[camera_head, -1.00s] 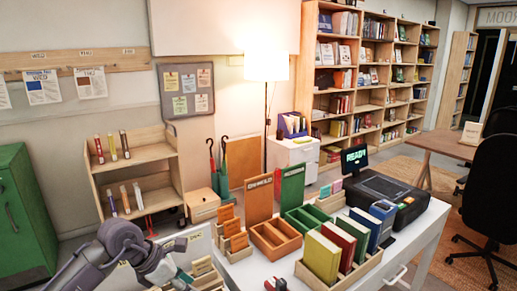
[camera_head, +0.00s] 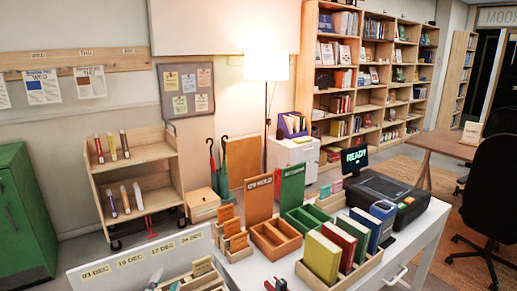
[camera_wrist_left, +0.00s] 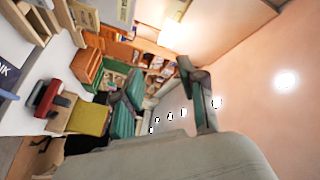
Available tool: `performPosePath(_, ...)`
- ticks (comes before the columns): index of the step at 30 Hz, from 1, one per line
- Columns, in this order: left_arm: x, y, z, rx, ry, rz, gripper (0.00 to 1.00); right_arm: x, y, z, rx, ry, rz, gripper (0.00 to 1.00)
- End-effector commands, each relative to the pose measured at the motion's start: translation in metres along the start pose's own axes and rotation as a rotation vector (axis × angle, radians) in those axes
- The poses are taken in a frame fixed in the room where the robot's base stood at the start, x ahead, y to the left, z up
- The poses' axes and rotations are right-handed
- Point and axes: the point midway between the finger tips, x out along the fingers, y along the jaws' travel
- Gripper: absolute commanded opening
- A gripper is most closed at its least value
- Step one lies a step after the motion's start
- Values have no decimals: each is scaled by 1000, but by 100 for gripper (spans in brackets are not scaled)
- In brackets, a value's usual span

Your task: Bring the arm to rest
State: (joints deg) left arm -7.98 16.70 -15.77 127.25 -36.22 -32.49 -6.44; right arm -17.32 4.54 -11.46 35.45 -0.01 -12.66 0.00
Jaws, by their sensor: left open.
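My left gripper shows only as small tips (camera_head: 166,284) at the bottom edge of the head view, in front of the date-labelled board (camera_head: 135,262). In the left wrist view its two fingers (camera_wrist_left: 160,78) stand apart with green pads and nothing between them. The rest of my left arm is out of the head view. My right gripper is in neither view.
A white desk (camera_head: 420,235) holds wooden sorters, a book rack (camera_head: 345,276) and a black machine (camera_head: 385,190). A dark red object (camera_head: 275,286) lies near its front edge. A wooden shelf (camera_head: 150,153) and green cabinet (camera_head: 22,215) stand left.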

Motion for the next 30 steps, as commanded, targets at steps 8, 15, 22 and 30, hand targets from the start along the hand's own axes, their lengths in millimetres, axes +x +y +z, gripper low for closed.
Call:
performPosePath(8, -116, 88, 109, -424, -648, 346, 41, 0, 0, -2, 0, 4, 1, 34)
performPosePath(15, -196, 127, 127, -564, -931, 539, 41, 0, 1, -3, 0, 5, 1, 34)
performPosePath(22, -262, 147, 125, -644, -1132, 695, 41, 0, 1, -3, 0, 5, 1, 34)
performPosePath(30, -248, 207, 169, -632, -1159, 713, 41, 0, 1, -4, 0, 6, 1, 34)
